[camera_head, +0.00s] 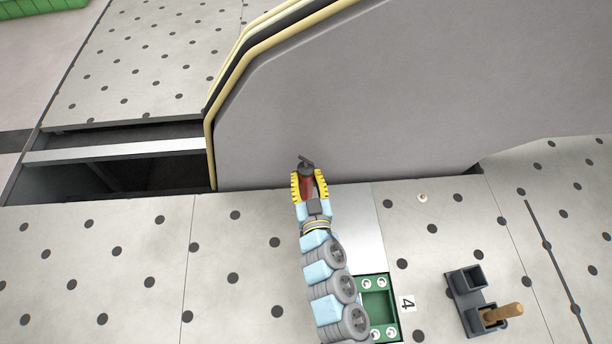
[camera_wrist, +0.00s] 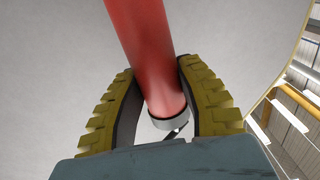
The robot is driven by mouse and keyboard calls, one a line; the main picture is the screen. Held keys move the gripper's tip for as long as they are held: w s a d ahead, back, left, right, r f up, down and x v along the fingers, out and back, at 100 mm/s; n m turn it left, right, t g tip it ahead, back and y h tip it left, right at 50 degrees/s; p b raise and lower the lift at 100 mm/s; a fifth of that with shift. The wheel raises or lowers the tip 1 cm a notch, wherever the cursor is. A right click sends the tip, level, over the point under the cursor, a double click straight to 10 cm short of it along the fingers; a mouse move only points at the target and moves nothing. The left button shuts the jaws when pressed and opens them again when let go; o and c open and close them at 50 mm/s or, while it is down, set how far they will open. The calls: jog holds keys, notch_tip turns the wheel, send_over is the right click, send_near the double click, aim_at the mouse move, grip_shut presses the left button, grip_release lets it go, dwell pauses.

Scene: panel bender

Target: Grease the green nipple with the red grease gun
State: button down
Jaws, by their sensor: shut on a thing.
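My gripper (camera_head: 309,186) is shut on the red grease gun (camera_head: 306,184), with its yellow ribbed fingers on both sides of the red barrel. In the wrist view the gun (camera_wrist: 146,50) runs up between the fingers of my gripper (camera_wrist: 158,100), with a pale collar at its lower end. In the head view a dark end piece of the gun sticks out past the fingertips, close in front of the grey machine wall. I cannot make out a green nipple in either view.
The large grey machine panel (camera_head: 400,100) with yellow edging stands beyond the gripper. A dark opening (camera_head: 150,172) lies to the left. A green tray (camera_head: 379,309) marked 4, a dark holder (camera_head: 468,300) with a wooden handle (camera_head: 503,314) and a small pale knob (camera_head: 422,197) are at right.

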aim_at(306, 174)
jog(key=shift+f+b, duration=0.35)
jog(key=shift+f, duration=0.15)
dwell(1.2)
jog(key=shift+r, duration=0.1)
jog(key=shift+r+p, duration=2.9)
jog(key=shift+r, duration=0.55)
jog(key=shift+s+h+p, duration=0.3)
jog(key=shift+s+p, duration=0.6)
jog(key=shift+p, duration=0.2)
jog(key=s+f+m+h+p, duration=0.1)
jog(key=s+m+h+p, duration=0.1)
jog(key=s+p, duration=0.3)
jog(key=shift+s+f+h, duration=0.15)
jog(key=shift+s+h, duration=0.15)
jog(key=shift+s, duration=0.25)
